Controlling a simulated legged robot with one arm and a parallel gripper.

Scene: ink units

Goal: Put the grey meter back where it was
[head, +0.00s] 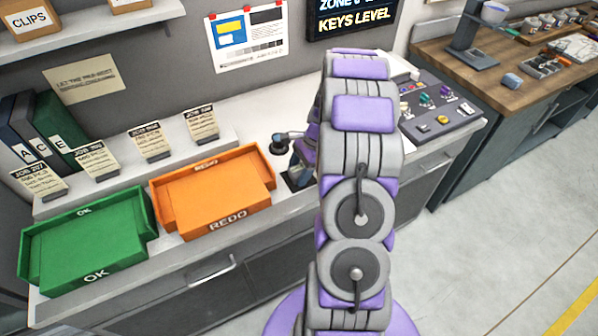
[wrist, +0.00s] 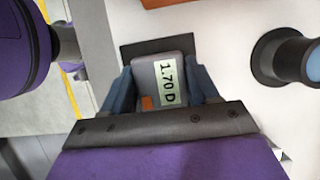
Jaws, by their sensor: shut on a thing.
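The grey meter (wrist: 146,74) sits between the two blue-grey fingers of my gripper (wrist: 163,84) in the wrist view. Its pale display reads "1.70 D", and a small orange patch shows beside it. A dark square pad (wrist: 133,50) lies behind and under the meter; whether the meter touches it I cannot tell. In the head view my gripper (head: 303,160) is over the white counter, right of the orange REDO tray, and the dark pad (head: 291,184) shows just below it. My purple arm hides most of this spot, and the meter cannot be made out there.
A round black thing with a blue-grey part (head: 279,147) stands close by; it also shows in the wrist view (wrist: 285,58). A grey control console (head: 434,122) is right. Job cards line the back ledge.

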